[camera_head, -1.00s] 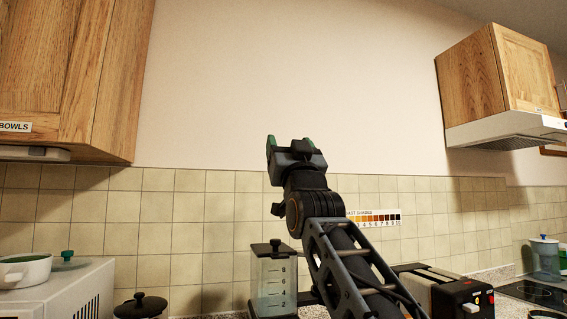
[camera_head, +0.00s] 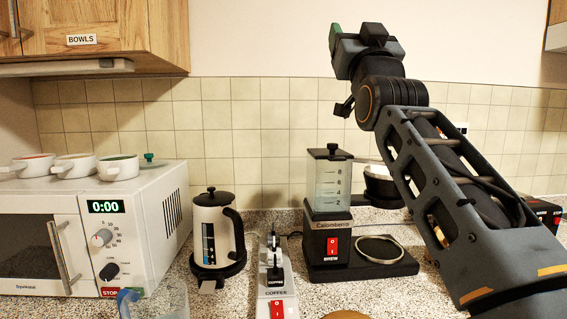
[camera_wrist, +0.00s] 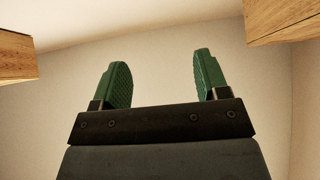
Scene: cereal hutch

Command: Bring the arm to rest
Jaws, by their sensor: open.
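My gripper (camera_wrist: 160,82) is open and empty in the wrist view. Its two green fingers stand apart, with only the bare wall and ceiling beyond them. In the head view my gripper (camera_head: 338,36) is raised at the upper right, above the counter appliances and in front of the wall. One green finger shows there; the other is hard to make out. My arm reaches up from the lower right and hides part of the counter behind it.
A coffee maker (camera_head: 328,245) stands left of my arm. The bowls cupboard (camera_head: 120,35) hangs upper left. The wall between the cupboards is clear.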

